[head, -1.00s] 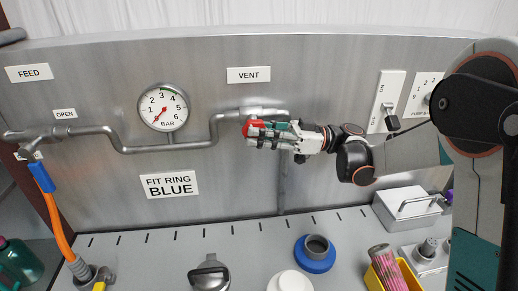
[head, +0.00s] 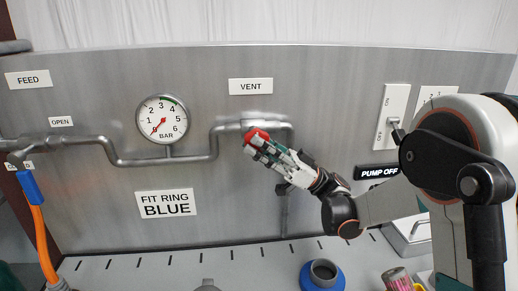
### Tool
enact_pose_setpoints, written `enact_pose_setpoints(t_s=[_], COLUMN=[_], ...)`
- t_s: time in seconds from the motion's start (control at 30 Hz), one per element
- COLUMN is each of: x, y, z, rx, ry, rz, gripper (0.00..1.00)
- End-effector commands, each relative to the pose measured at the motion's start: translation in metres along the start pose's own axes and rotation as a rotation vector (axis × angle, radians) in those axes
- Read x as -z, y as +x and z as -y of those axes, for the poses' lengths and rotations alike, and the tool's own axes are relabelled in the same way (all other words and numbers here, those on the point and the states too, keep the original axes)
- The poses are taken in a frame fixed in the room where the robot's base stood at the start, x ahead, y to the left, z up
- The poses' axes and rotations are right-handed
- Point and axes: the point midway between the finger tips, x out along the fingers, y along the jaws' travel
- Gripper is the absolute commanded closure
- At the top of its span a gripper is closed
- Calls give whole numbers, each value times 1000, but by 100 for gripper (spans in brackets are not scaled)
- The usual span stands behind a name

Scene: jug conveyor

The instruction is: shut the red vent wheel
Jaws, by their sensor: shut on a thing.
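The red vent wheel (head: 255,138) sits on the grey pipe below the VENT label (head: 250,87) in the head view. Only part of its rim shows, because my gripper covers the rest. My gripper (head: 264,145) is shut on the wheel, with its body slanting down to the right. How far the wheel is turned cannot be told from here.
A pressure gauge (head: 163,119) on the panel reads near the low end. A switch (head: 397,128) and a PUMP OFF sign (head: 378,172) are at right. A blue ring (head: 323,277) is on the bench, with an orange hose (head: 43,240) at left.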

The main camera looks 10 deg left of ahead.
Motion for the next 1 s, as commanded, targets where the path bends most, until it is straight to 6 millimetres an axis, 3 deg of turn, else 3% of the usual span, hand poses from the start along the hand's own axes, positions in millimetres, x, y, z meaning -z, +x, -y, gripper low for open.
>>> enact_pose_setpoints(t_s=[0.27, 0.3, 0.7, 0.87, 1.0], x=[0, 0, 0, 0, 0], y=[0, 0, -4, -24, -53], z=[0, 0, 0, -1, -1], rx=[0, 0, 0, -2, -3], ry=[0, 0, -1, -3, -2], rz=[0, 0, 0, 0, 0], gripper=[100, 75, 75, 75, 75])
